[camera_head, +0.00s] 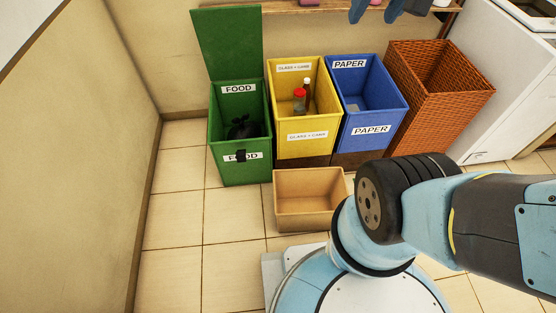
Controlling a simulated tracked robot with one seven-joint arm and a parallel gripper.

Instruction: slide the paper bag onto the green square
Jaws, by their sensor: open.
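I see no paper bag and no green square in this view. The green things here are the food bin (240,172) and its raised lid (228,45), at the left of the row of bins. My arm comes in from the right and bends down in front of the bins, but its end is out of the picture, so my gripper is not in view. The arm and my body hide part of the floor at the lower right.
A yellow bin (303,122) holding bottles, a blue paper bin (367,104) and a wicker basket (425,110) stand against the back. An open brown box (307,213) sits on the floor before them. Tiled floor (178,215) at the left is clear, beside a wall (65,170).

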